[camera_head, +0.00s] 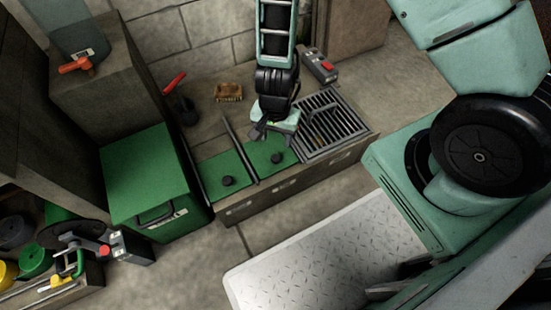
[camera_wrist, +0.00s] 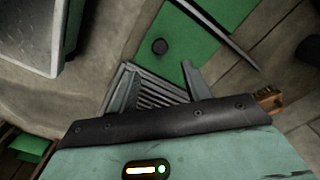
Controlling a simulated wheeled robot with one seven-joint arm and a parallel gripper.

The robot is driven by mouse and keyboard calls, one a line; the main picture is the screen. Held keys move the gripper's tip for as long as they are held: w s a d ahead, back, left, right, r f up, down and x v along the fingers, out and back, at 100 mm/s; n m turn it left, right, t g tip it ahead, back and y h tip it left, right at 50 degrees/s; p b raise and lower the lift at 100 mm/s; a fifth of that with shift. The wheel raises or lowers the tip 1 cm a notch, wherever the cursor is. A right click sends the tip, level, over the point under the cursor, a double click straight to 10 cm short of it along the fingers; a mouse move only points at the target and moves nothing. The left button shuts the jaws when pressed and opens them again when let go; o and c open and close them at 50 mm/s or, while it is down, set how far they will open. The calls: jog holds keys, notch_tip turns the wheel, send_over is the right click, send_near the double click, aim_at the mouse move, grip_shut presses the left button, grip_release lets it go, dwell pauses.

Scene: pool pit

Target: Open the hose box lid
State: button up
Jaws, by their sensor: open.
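A green box (camera_head: 150,180) with a flat green top (camera_head: 148,158) stands at the left of the ledge; I take it for the hose box. Its top looks shut. A dark handle (camera_head: 155,214) and a small pale label (camera_head: 180,212) show at its front. My gripper (camera_head: 268,128) is open and empty, to the right of the box, over the ledge near a green panel (camera_head: 268,158) with a black knob. In the wrist view, the gripper's two fingers (camera_wrist: 158,82) are spread above a metal grate (camera_wrist: 157,92). The green box is not clearly seen there.
A second green panel (camera_head: 222,176) with a knob lies between the box and my gripper. A thin dark bar (camera_head: 240,148) rises between the panels. A red-handled tool (camera_head: 178,90), a brush (camera_head: 228,92) and a grey device (camera_head: 318,66) stand behind. Open floor (camera_head: 200,265) lies in front.

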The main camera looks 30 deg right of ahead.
aim_at(276, 157)
notch_tip(276, 157, down, 10)
jog(key=b, duration=0.4)
